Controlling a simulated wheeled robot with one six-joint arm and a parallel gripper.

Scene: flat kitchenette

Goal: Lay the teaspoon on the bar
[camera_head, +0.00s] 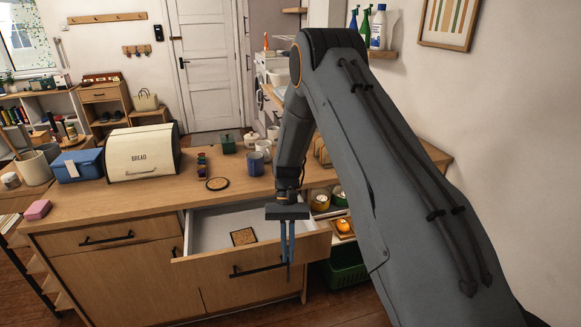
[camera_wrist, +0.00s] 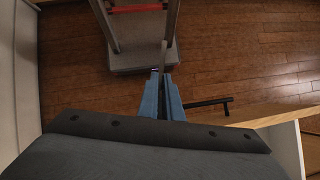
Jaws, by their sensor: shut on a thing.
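My gripper (camera_head: 287,246) points down over the front right edge of the open drawer, its blue fingers close together. In the wrist view the fingers (camera_wrist: 165,95) are shut on a thin grey piece, the teaspoon (camera_wrist: 163,56), which sticks out past their tips. In the head view only a small dark bit of it shows below the fingers; its bowl cannot be made out. The long wooden counter (camera_head: 130,205) stands behind and left of my gripper; I cannot tell whether it is the bar.
The open drawer (camera_head: 205,232) juts out from the counter and holds a brown square (camera_head: 243,236). On the counter stand a bread bin (camera_head: 140,153), a blue box (camera_head: 78,165), mugs (camera_head: 255,163) and a round dark coaster (camera_head: 217,184). The counter's front left is mostly clear.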

